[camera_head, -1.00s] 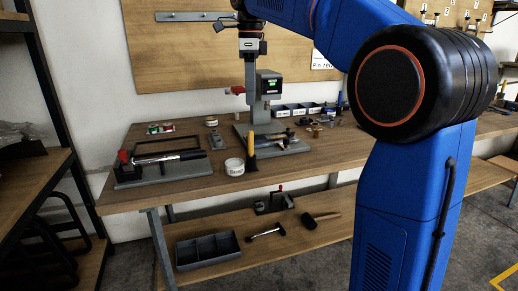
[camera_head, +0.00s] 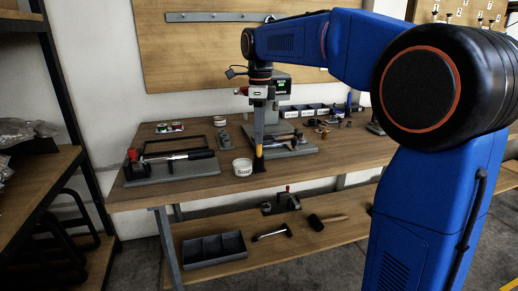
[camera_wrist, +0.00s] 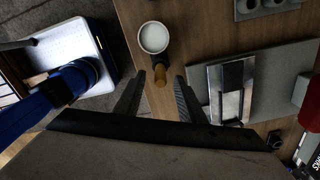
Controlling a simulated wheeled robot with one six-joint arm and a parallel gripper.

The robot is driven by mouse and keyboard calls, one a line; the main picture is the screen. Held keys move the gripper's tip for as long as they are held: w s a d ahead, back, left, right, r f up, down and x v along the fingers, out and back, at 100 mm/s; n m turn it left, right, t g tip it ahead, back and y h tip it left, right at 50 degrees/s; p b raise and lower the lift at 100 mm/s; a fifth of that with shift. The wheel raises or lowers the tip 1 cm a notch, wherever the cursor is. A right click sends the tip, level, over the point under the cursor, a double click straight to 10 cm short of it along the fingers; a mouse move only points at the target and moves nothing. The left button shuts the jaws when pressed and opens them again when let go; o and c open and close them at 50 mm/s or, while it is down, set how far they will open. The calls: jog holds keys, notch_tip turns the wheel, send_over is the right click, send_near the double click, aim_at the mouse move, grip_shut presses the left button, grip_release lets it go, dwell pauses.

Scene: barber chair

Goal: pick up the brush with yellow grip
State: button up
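The brush with yellow grip (camera_head: 259,151) stands upright near the front edge of the workbench, its dark lower end on the wood. My gripper (camera_head: 258,142) points down over it, and the fingers reach the top of the yellow grip in the head view. In the wrist view, the yellow grip (camera_wrist: 160,75) is seen end-on between the two open fingertips (camera_wrist: 160,80), with a gap on both sides. Whether the tips are level with the grip or just above it is hard to tell.
A white labelled tub (camera_head: 242,167) stands close left of the brush. A press with a grey base (camera_head: 300,150) is just behind and right. A tool on a grey plate (camera_head: 170,172) lies left. The workbench (camera_head: 330,165) has free room to the front right.

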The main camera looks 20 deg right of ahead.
aim_at(259, 157)
jog(key=shift+a+f, duration=0.1)
jog(key=shift+f, duration=2.45)
grip_shut()
